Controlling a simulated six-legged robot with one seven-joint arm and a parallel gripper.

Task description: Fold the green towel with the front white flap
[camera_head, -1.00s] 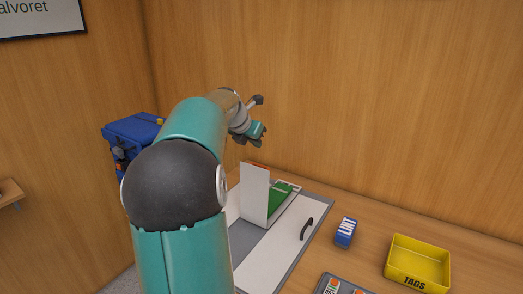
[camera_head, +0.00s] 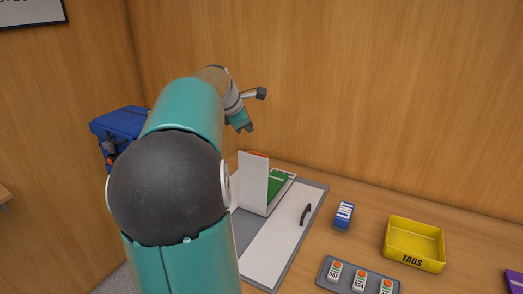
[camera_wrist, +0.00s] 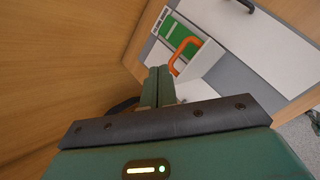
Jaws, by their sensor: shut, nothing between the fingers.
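The green towel (camera_head: 279,184) lies on the grey folding board (camera_head: 240,228), partly hidden behind a white flap (camera_head: 253,183) that stands upright. The upright flap has an orange top edge; in the wrist view an orange handle (camera_wrist: 184,50) shows beside the green towel (camera_wrist: 176,36). Another white flap (camera_head: 275,245) with a dark handle (camera_head: 306,214) lies flat. My gripper (camera_head: 246,128) is above and behind the board, apart from flap and towel. In the wrist view its fingers (camera_wrist: 159,72) are together and empty.
A blue box (camera_head: 344,215), a yellow TAGS bin (camera_head: 413,245) and a grey tray of tags (camera_head: 345,277) stand on the counter to the right. A wooden wall (camera_head: 380,90) rises behind. A blue bin (camera_head: 115,122) is at left.

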